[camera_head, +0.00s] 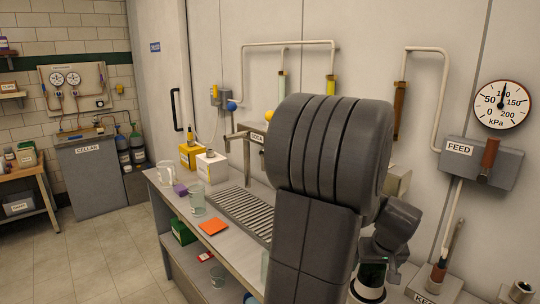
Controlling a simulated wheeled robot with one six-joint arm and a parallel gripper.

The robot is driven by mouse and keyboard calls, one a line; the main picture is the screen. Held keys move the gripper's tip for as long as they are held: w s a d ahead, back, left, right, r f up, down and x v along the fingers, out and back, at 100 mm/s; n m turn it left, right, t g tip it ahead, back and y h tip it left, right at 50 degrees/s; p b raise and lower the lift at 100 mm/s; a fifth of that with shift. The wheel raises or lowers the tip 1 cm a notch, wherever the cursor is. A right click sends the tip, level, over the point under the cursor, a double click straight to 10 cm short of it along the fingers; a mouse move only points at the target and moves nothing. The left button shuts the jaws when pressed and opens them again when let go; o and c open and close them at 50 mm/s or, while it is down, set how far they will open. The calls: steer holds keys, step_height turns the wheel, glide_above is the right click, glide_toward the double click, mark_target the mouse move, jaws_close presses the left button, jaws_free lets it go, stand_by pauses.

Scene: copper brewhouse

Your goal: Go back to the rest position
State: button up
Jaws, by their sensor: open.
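My own arm fills the middle and right of the head view. A large dark grey ribbed joint stands up in front of the wall, with a thick link below it. A smaller grey wrist part bends down to the right of it, close to a dark cylinder (371,278) with a green band; I cannot tell what this cylinder is. My gripper's fingers do not show; the arm hides that area.
A steel bench (165,199) with a drain grate (238,212) runs left of my arm. On it are a clear jug (165,173), a purple block (180,190), a glass (197,202) and an orange square (213,227). A pressure gauge (502,104) hangs at right. Floor at left is clear.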

steer(key=x, duration=0.2)
steer(key=shift+w+f, duration=0.1)
steer(key=shift+f, duration=0.2)
steer(key=shift+r, duration=0.15)
steer(key=v, duration=1.4)
steer(key=x, duration=1.4)
steer(key=shift+a+f, duration=0.1)
steer(key=shift+f, duration=0.25)
step_height(320, 180, up, 12)
steer(key=p, duration=1)
steer(key=shift+f+p, duration=0.1)
steer(key=shift+p, duration=0.2)
steer(key=shift+f, duration=0.4)
steer(key=shift+s+d, duration=0.4)
steer(key=shift+s, duration=0.35)
steer(key=shift+w+a, duration=0.2)
steer(key=shift+w, duration=0.05)
